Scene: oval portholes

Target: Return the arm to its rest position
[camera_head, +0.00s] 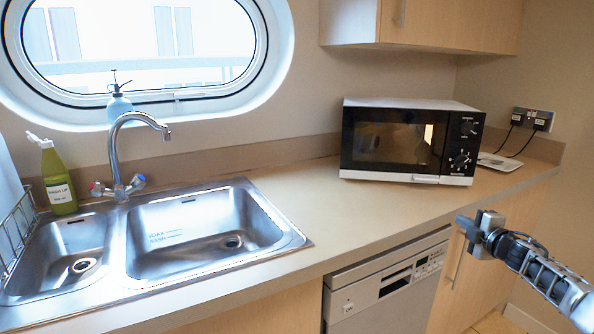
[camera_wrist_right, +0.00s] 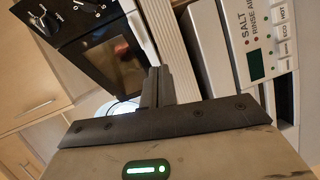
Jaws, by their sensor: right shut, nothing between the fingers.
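My right gripper (camera_head: 468,226) comes in from the right edge of the head view, in front of the cupboard to the right of the dishwasher. It is shut and empty, and it touches nothing that I can see. In the right wrist view its closed fingers (camera_wrist_right: 156,86) point toward the microwave and the counter edge. My left gripper is not in view.
A microwave (camera_head: 408,140) stands on the counter (camera_head: 310,200). The dishwasher (camera_head: 385,285) is below it, its front shut. A steel sink (camera_head: 190,235) with a tap (camera_head: 117,160) and a green bottle (camera_head: 58,180) are at the left. The counter between sink and microwave is clear.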

